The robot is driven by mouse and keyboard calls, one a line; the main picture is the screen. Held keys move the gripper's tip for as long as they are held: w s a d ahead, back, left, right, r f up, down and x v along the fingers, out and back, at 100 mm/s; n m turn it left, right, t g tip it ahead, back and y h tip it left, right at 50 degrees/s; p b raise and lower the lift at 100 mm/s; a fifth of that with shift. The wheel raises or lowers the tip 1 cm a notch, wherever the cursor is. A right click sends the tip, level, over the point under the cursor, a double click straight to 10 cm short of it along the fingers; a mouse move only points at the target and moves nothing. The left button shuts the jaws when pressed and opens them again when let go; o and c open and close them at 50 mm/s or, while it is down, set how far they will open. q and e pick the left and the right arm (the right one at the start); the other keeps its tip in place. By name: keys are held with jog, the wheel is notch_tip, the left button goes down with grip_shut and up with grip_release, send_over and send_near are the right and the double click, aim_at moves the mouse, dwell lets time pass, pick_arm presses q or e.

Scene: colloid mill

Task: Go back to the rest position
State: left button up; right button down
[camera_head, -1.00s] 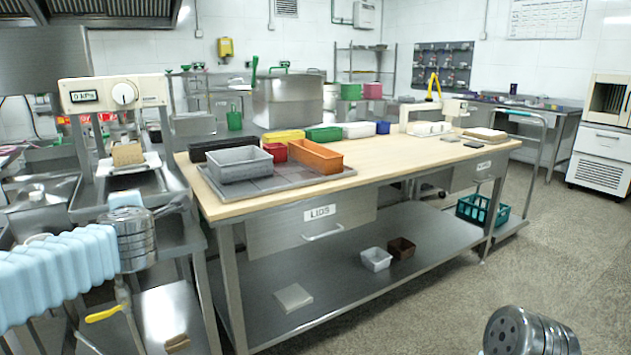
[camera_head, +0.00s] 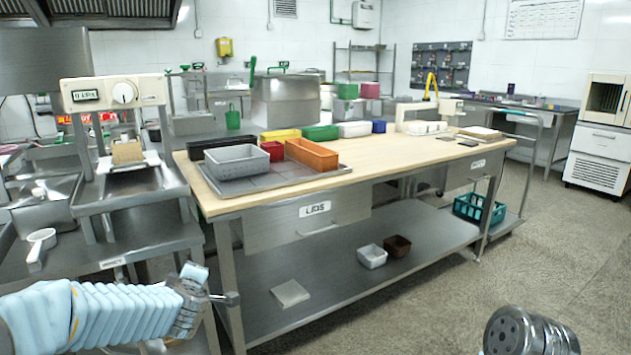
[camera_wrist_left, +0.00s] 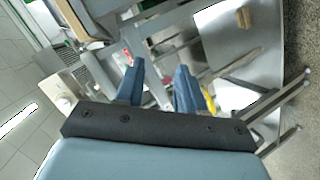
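My left arm, in a light blue sleeve, comes in at the lower left of the head view. Its gripper end (camera_head: 228,298) is in front of the workbench's left front leg, below the tabletop. In the left wrist view the two blue fingers of my left gripper (camera_wrist_left: 160,72) stand apart with nothing between them. At the lower right of the head view only a metal joint of my right arm shows; the right gripper is out of view.
A wooden-topped workbench (camera_head: 420,160) with a LIDS drawer (camera_head: 310,222) and lower shelf (camera_head: 345,285) fills the middle. A grey bin (camera_head: 237,163) stands on it. A metal stand with a dial panel (camera_head: 115,92) is at left.

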pick_arm(q)
jog(key=s+d+f+m+g+h, duration=0.2)
jog(key=s+d+f+m, duration=0.1)
jog(key=f, duration=0.6)
jog(key=s+d+f+m+g+h, duration=0.1)
jog(key=s+d+f+m, duration=0.15)
jog(key=f, duration=0.55)
jog(key=s+d+f+m+g+h, duration=0.2)
jog(key=s+d+f+m, duration=0.1)
jog(key=f, duration=0.6)
jog(key=s+d+f+m+g+h, duration=0.1)
jog(key=s+d+f+m+g, duration=0.1)
jog(key=s, duration=0.5)
jog(key=s+d+f+m+g+h, duration=0.1)
jog(key=s+d+f+g, duration=0.1)
jog(key=s+d+f, duration=0.2)
jog(key=s+d+f+m+g+h, duration=0.1)
jog(key=s+d+f+m+g, duration=0.1)
jog(key=s+f, duration=0.5)
jog(key=s+g, duration=0.1)
jog(key=s, duration=0.4)
jog(key=shift+d+f+m+h, duration=0.35)
jog(key=shift+d+h, duration=0.05)
jog(key=shift+a, duration=0.15)
